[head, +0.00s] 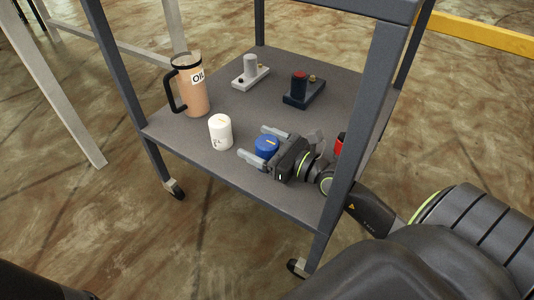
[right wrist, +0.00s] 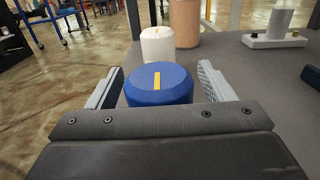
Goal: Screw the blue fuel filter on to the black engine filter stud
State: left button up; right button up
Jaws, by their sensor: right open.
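The blue fuel filter (head: 267,147) stands upright on the grey cart shelf near its front edge. In the right wrist view the filter (right wrist: 158,85) shows a yellow stripe on top. My right gripper (head: 262,146) is open, with one finger on each side of the filter and gaps visible at both sides. The black engine filter stud (head: 303,93) is a dark block with a red-topped post, at the back right of the shelf. My left gripper is not in view.
A white filter (head: 220,131) stands left of the blue one. A red object (head: 340,144) is partly hidden behind the cart's front post (head: 366,110).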

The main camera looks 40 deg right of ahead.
jog(key=c, duration=1.2)
jog(key=shift+r, duration=0.1)
jog(key=shift+c, duration=0.2)
